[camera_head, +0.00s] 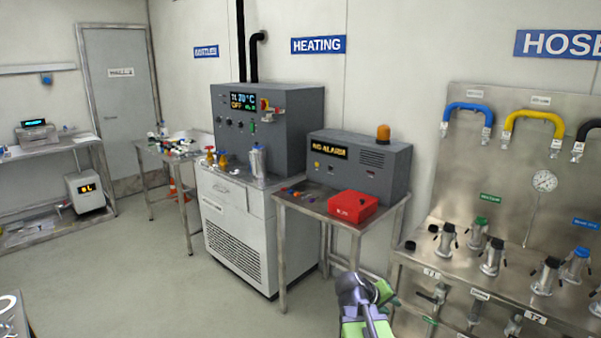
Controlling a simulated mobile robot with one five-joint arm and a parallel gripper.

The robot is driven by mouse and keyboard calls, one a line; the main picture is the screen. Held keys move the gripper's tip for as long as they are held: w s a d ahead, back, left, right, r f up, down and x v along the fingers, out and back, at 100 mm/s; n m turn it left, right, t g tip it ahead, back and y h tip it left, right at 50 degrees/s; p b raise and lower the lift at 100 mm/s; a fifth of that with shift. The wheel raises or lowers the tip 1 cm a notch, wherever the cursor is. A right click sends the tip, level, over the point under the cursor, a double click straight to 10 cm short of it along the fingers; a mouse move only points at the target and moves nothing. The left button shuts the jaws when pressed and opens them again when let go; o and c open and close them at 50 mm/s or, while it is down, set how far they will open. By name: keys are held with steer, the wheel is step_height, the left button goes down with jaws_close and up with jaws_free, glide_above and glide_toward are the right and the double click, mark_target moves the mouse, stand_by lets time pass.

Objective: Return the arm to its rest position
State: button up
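My arm, grey and green, shows at the bottom of the head view, right of centre. My gripper (388,294) is at its upper end, in front of the floor and the side of the hose bench. It is small and partly hidden by my own wrist, so I cannot tell whether its fingers are open or shut. I see nothing held in it.
A steel table (330,219) with a red box (353,206) and a grey alarm unit (362,165) stands beyond my arm. The hose bench (480,275) with valves is close on the right. The heating unit (262,130) stands left of the table. Open floor (150,270) lies to the left.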

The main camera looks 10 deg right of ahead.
steer(key=s+a+f+g+y, duration=0.1)
steer(key=s+a+f+y, duration=0.1)
steer(key=a, duration=0.7)
steer(key=s+a+f+g+y, duration=0.1)
steer(key=a+y, duration=0.3)
steer(key=a, duration=0.4)
steer(key=s+a+f+g+y, duration=0.1)
steer(key=s+a+f+y, duration=0.1)
steer(key=a, duration=0.7)
steer(key=shift+s+a+f+y, duration=0.35)
steer(key=shift+s+f, duration=0.2)
steer(key=shift+f, duration=0.4)
